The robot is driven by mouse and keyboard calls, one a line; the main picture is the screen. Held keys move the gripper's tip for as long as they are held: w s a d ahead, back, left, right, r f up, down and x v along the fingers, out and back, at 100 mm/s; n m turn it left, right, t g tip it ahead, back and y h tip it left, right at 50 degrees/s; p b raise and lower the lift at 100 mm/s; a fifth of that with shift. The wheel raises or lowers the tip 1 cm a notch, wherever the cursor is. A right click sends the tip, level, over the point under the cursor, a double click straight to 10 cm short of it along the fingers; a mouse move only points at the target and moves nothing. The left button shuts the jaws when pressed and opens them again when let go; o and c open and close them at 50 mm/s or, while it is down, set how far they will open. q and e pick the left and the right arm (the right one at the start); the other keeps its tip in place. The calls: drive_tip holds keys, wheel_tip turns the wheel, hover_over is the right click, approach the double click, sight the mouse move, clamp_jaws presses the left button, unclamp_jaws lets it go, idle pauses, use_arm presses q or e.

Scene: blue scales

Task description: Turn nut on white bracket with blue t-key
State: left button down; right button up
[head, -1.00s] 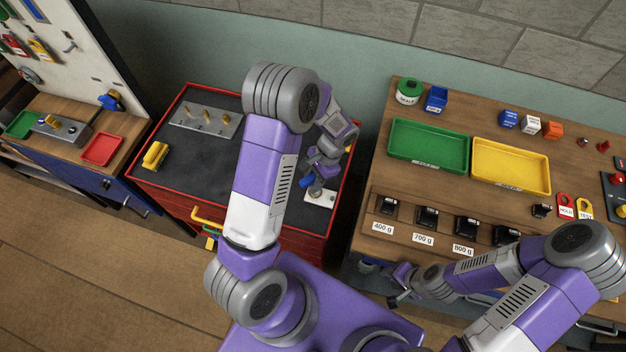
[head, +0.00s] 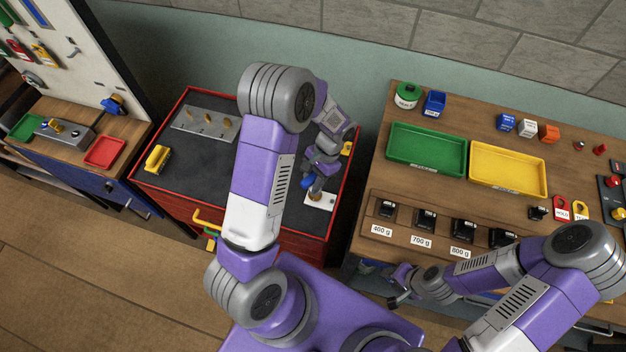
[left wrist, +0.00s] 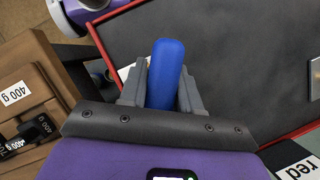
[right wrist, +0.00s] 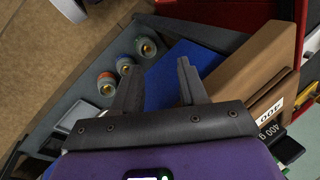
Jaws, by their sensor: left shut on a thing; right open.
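The blue t-key shows as a blue handle (left wrist: 166,72) between the fingers of my left gripper (left wrist: 163,85) in the left wrist view. My left gripper is shut on it. In the head view the blue t-key (head: 308,182) is small beneath my left gripper (head: 314,176), above the white bracket (head: 320,201). The white bracket lies on the dark top of the red cabinet, near its right front corner. A brownish part shows on the bracket below the key; whether the key sits on the nut I cannot tell. My right gripper (right wrist: 155,85) is open and empty, low before the right bench.
The red cabinet (head: 147,190) also carries a grey plate with brass pegs (head: 204,122) and a yellow block (head: 157,158). The right bench holds a green tray (head: 427,148), a yellow tray (head: 508,169) and several black weights (head: 425,218). A bench with a red tray (head: 105,152) stands left.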

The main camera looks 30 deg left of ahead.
sight(313, 177)
use_arm(q)
drive_tip(key=shift+r+p, duration=1.15)
drive_tip(key=shift+r, duration=0.65)
